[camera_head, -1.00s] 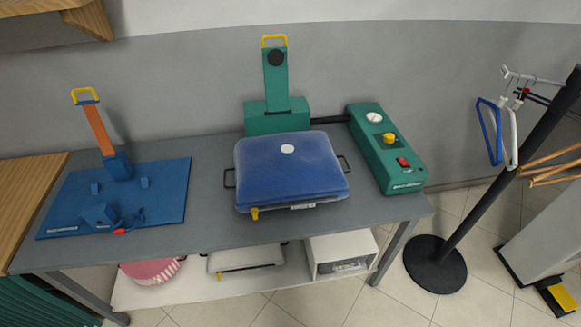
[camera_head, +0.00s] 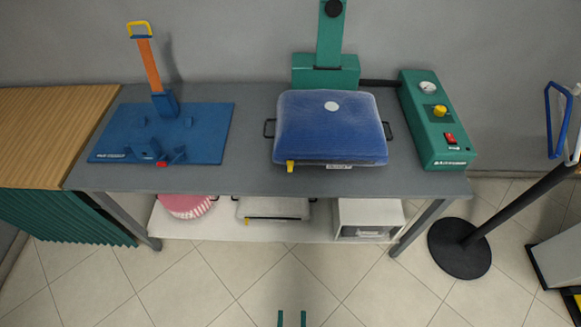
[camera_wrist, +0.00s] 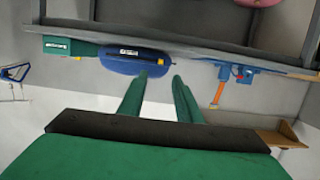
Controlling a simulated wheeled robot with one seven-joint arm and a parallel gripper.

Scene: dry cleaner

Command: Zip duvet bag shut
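The duvet bag (camera_head: 335,130) is a blue rectangular bag with a clear cover and a white round spot on top. It lies on the grey table with black handles at its left and right sides. A yellow zip pull (camera_head: 291,166) hangs at the front left corner. In the wrist view the bag (camera_wrist: 120,62) appears upside down beyond the fingers, with its yellow pull (camera_wrist: 162,62). My gripper (camera_head: 291,318) shows at the bottom edge of the head view, well in front of the table. Its two green fingers (camera_wrist: 158,90) are apart and empty.
A blue clamp board (camera_head: 205,140) with an orange lever is left of the bag. A green control box (camera_head: 435,140) is at the right, a green post (camera_head: 328,70) behind. The lower shelf (camera_head: 270,230) holds a pink item and white boxes. Tiled floor in front is clear.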

